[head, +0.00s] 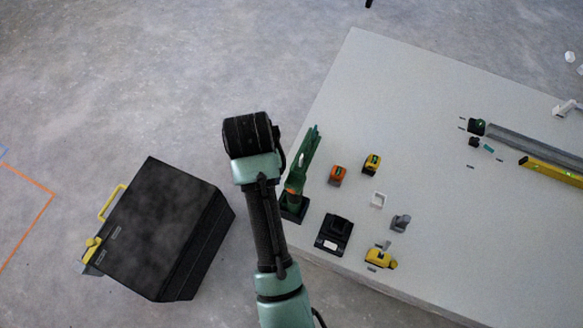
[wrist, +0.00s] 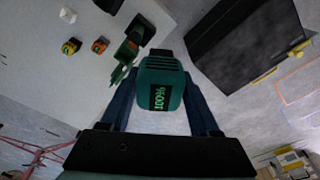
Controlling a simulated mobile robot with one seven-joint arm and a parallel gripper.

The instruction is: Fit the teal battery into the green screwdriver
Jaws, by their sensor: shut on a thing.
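In the wrist view my gripper (wrist: 160,77) is shut on the teal battery (wrist: 176,80), a rounded teal block with a lit green readout, held between two dark blue fingers. The battery is hidden in the head view, where only the black end of my arm shows over the floor left of the table. The green screwdriver (head: 306,158) stands in a dark base at the table's left edge, partly beside my arm, with an orange spot low on it. It also shows in the wrist view (wrist: 127,50), beyond the battery and apart from it as far as I can tell.
An orange battery (head: 337,175) and a yellow battery (head: 372,163) stand right of the screwdriver. A black charger (head: 334,234), a white block (head: 378,199), a grey item (head: 400,222) and a yellow tool (head: 380,258) are nearby. A black toolbox (head: 160,230) sits on the floor left.

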